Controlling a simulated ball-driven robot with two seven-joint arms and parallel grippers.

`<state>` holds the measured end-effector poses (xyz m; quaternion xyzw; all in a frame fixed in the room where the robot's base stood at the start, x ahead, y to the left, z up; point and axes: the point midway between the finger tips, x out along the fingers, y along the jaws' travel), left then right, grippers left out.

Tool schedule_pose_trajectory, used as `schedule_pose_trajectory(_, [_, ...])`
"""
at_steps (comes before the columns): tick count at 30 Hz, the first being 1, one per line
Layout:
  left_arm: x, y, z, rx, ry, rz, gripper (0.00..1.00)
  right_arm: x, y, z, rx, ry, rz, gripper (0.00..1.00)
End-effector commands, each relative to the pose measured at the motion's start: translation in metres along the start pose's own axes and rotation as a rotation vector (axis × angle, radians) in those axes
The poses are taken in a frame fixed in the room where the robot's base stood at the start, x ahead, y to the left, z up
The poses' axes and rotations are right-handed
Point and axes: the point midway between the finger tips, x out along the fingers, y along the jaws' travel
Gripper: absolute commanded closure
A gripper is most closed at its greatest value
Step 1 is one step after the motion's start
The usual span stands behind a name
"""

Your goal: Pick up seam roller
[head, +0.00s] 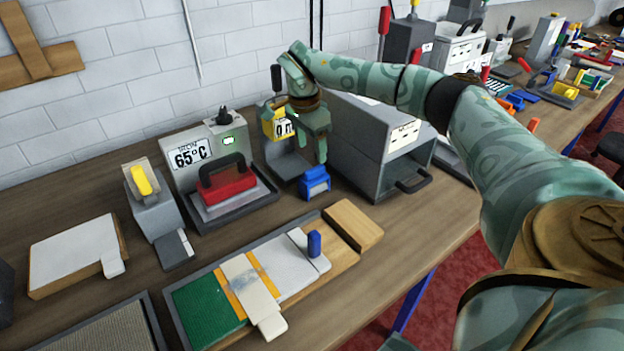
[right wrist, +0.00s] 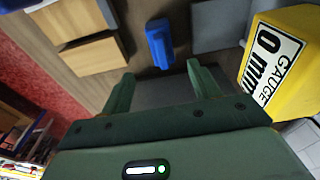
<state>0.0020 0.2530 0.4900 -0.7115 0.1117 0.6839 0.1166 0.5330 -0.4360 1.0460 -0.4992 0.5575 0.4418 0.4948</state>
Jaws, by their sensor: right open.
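A small blue block-shaped tool (head: 314,182), which may be the seam roller, stands on the bench at the front edge of a grey gauge base. It also shows in the right wrist view (right wrist: 159,43), beyond the fingertips and roughly centred between them. My right gripper (head: 311,152) is open and empty, pointing down just above and behind the blue tool, apart from it. In the right wrist view its two green fingers (right wrist: 160,72) are spread. A blue upright peg (head: 314,243) stands on the white plate of the front tray. My left gripper is not in view.
The yellow gauge block (head: 270,122) stands close beside my right gripper and looms at the right of the wrist view (right wrist: 275,60). A grey metal box (head: 375,140) is to the right. A wooden block (head: 353,224) lies in front.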

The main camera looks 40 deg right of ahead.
Motion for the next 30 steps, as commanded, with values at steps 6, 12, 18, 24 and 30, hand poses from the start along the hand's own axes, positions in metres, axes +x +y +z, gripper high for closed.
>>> schedule_pose_trajectory(6, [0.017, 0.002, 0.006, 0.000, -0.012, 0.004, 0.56, 0.050, 0.000, 0.000, 0.000, 0.001, 0.003, 0.38])
schedule_pose_trajectory(12, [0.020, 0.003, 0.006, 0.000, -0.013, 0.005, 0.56, 0.062, 0.000, 0.000, 0.000, 0.001, 0.000, 0.38])
schedule_pose_trajectory(18, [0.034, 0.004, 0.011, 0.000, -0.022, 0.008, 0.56, 0.091, -0.001, -0.002, 0.000, 0.000, 0.004, 0.38])
schedule_pose_trajectory(24, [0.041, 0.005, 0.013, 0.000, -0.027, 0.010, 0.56, 0.112, -0.001, -0.002, 0.000, 0.001, 0.001, 0.38])
schedule_pose_trajectory(30, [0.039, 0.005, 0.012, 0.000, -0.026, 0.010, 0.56, 0.110, -0.001, -0.003, 0.000, 0.001, -0.001, 0.47])
